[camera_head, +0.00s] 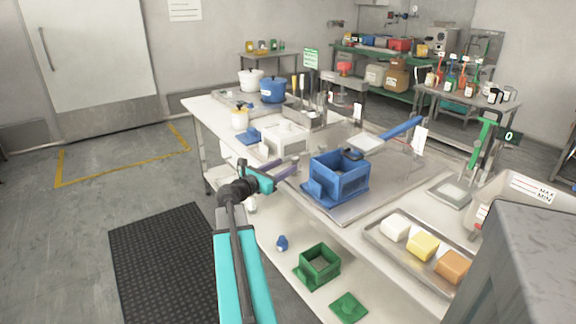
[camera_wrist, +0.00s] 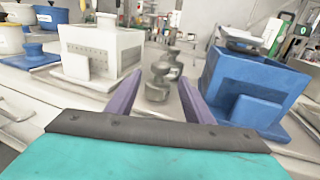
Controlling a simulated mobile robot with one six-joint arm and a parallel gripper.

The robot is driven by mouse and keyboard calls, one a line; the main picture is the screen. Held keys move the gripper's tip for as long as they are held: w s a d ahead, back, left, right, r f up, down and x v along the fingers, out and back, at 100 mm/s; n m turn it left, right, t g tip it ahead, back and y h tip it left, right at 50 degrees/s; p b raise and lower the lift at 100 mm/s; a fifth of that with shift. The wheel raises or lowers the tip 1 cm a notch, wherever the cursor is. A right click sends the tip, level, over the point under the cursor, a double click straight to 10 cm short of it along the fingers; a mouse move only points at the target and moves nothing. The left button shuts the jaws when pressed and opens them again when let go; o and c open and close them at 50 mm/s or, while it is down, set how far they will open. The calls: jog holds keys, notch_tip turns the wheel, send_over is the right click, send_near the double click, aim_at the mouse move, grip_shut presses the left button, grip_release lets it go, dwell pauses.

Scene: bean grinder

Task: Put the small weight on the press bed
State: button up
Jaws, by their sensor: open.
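Two grey knobbed weights stand one behind the other in the wrist view, a nearer one (camera_wrist: 157,82) and a farther one (camera_wrist: 174,64). I cannot tell for sure which is the small weight. My gripper (camera_head: 284,166) is open, with its purple fingers pointing at the weights and nothing held. In the wrist view my gripper (camera_wrist: 158,88) has the nearer weight in the gap between its fingertips, seemingly just beyond them. A blue open-topped box (camera_head: 338,180) stands to the right, a white box (camera_head: 284,138) to the left. No press bed is clearly identifiable.
A tray with white, yellow and orange blocks (camera_head: 423,245) lies at the right. A green stand (camera_head: 483,142) is behind it. Blue and white pots (camera_head: 273,90) stand at the far end. A green box (camera_head: 318,265) sits on the lower shelf.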

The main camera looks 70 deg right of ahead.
jog(key=shift+w+a, duration=0.2)
jog(key=shift+a, duration=0.45)
dwell(0.3)
